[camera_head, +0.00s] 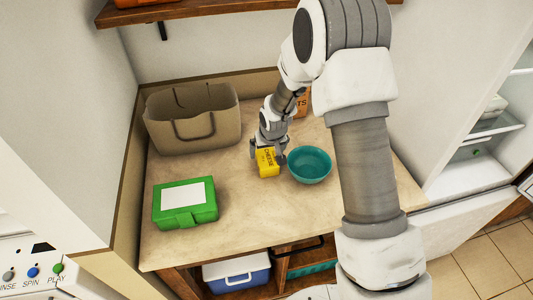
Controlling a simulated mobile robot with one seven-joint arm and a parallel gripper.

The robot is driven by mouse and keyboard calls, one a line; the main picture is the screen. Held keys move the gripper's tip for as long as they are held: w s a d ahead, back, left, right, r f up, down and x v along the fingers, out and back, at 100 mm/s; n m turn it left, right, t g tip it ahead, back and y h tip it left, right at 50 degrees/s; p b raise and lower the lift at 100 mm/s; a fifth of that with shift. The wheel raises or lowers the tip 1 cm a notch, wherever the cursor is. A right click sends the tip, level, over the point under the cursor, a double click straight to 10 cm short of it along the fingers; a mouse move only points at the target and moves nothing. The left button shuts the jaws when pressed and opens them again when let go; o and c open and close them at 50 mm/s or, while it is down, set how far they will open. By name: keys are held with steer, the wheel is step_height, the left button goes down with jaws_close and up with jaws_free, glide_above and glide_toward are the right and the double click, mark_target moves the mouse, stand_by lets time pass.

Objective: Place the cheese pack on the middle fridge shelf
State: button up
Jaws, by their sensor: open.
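The yellow cheese pack (268,164) stands on the beige counter, with dark lettering on its face. My gripper (267,153) is at the pack, its fingers reaching down around the pack's upper part. The gripper is open; whether a finger touches the pack is too small to tell. The open fridge (480,150) is at the right edge, with glass shelves partly in view. My arm hides part of the counter's right side.
A teal bowl (310,165) sits close to the right of the pack. A green box (185,204) and a taupe bag (193,119) stand at left. An orange-brown box (302,103) is behind my arm. A blue-and-white cooler (236,272) is below. The counter's front middle is clear.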

steer(key=v, duration=1)
